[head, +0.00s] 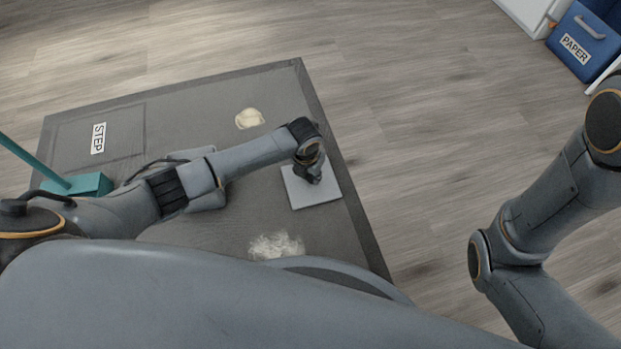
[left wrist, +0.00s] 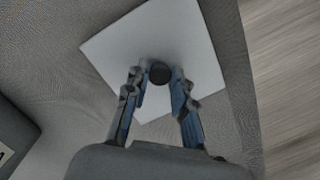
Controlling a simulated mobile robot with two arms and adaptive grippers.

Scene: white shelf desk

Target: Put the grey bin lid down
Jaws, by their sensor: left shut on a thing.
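The grey bin lid is a flat, light grey square plate (head: 325,193) with a small dark round knob in its middle. It is at the right part of the dark mat (head: 225,220), near the mat's right edge. My left gripper (head: 313,176) is above the lid, pointing down, and is shut on its knob. In the left wrist view the two fingers (left wrist: 159,78) stand on either side of the knob, with the lid (left wrist: 155,35) spread beneath. I cannot tell whether the lid touches the mat or hangs just above it. My right gripper is out of view.
A grey object (head: 205,196) is partly hidden behind my left arm. A teal tool (head: 85,186) with a long handle, a "STEP" label (head: 98,138), a cream crumpled piece (head: 249,118) and whitish fluff (head: 276,246) are on the mat. A blue "PAPER" bin (head: 585,42) stands at upper right.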

